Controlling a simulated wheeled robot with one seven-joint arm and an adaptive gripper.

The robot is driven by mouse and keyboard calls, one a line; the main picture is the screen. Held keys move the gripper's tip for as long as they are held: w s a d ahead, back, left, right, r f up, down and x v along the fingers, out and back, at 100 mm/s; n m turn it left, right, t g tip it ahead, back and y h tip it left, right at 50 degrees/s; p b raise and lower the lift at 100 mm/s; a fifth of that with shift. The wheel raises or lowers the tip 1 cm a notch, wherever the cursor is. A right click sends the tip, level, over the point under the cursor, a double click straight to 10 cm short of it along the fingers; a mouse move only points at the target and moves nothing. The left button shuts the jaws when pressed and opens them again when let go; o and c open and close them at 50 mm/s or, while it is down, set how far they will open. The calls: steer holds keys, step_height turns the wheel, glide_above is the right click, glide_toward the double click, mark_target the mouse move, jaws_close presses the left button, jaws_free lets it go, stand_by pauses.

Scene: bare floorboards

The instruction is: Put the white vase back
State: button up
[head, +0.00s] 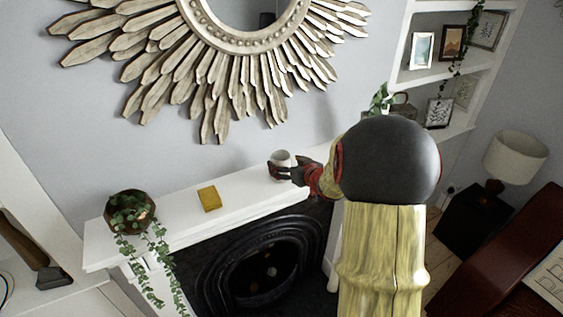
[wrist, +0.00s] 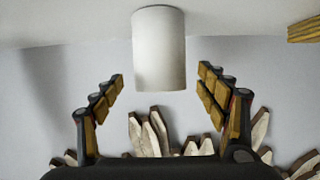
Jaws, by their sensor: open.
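The white vase (head: 283,158) is a small plain cylinder standing on the white mantelpiece (head: 240,203), close to the wall. In the wrist view, which looks upside down, the vase (wrist: 159,48) is centred at the top with its base on the mantel. My gripper (head: 284,173) reaches in from the right at the vase in the head view. In the wrist view my gripper (wrist: 160,76) is open, its fingers spread to either side of the vase with clear gaps. Its dark fingers partly cover the vase's lower part in the head view.
A yellow block (head: 208,198) lies on the mantel left of the vase, with bare mantel between. A bowl with a trailing plant (head: 131,212) stands at the left end. A sunburst mirror (head: 215,85) hangs above. The fireplace (head: 255,265) is below.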

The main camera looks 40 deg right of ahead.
steer(key=v, duration=0.8)
steer(key=s+a+r+g+h, duration=0.2)
steer(key=s+a+r+g, duration=0.1)
steer(key=a+r, duration=0.8)
steer(key=s+a+f+n+g+y, duration=0.1)
steer(key=s+a+g+y, duration=0.1)
steer(key=s+a, duration=0.6)
steer(key=s+a+f+n+g+y, duration=0.1)
steer(key=s+a+f+g+y, duration=0.1)
steer(key=s+a, duration=0.6)
steer(key=a+y, duration=0.1)
steer(key=a, duration=0.6)
steer(key=shift+s+f+n, duration=0.3)
steer(key=shift+n, duration=0.1)
steer(key=shift+f, duration=0.1)
step_height(320, 180, down, 19)
steer(key=b, duration=1.8)
steer(key=shift+b, duration=0.35)
